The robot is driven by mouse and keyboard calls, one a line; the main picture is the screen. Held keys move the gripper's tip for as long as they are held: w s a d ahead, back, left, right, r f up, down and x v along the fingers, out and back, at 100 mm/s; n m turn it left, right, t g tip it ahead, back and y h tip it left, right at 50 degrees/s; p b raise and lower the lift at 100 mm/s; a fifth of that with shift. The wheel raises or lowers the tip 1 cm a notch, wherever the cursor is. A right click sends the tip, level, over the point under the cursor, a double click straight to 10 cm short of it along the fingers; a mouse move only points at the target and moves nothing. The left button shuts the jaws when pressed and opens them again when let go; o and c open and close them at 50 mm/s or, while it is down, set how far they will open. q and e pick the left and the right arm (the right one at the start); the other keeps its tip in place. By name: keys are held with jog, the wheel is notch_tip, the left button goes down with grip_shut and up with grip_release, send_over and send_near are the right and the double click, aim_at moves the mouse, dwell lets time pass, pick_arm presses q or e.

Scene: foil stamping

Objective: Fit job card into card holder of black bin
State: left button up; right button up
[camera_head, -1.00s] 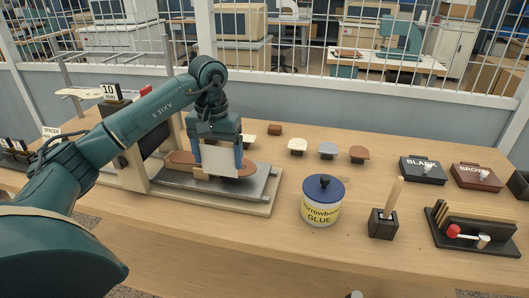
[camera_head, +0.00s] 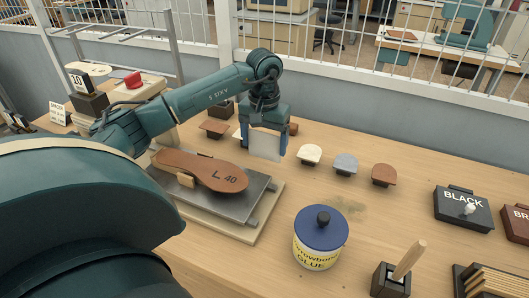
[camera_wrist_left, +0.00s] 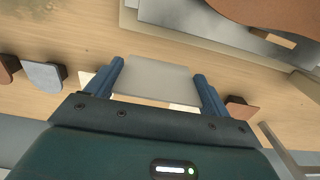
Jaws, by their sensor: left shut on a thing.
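The job card, a blank pale rectangle (camera_head: 265,146), is between the blue fingers of my left gripper (camera_head: 267,138). The fingers are shut on its two side edges. The card hangs upright above the bench, behind the sole press. In the left wrist view the card (camera_wrist_left: 155,79) spans the space between the fingertips (camera_wrist_left: 159,71). My right gripper is not in view.
A brown sole marked L 40 (camera_head: 205,171) lies on the grey press plate (camera_head: 222,204). A glue jar (camera_head: 320,238) stands in front. White, grey and brown heel-shaped pieces (camera_head: 345,163) line the bench beyond. A brown box (camera_head: 516,219) and brush stand (camera_head: 390,280) are at right.

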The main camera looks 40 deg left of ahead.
aim_at(265, 154)
pick_arm(q)
jog(key=shift+w+f+p, duration=0.1)
jog(key=shift+f+p, duration=0.2)
jog(key=shift+f, duration=2)
jog(key=shift+f, duration=0.2)
jog(key=o, duration=0.9)
jog(key=shift+r, duration=0.1)
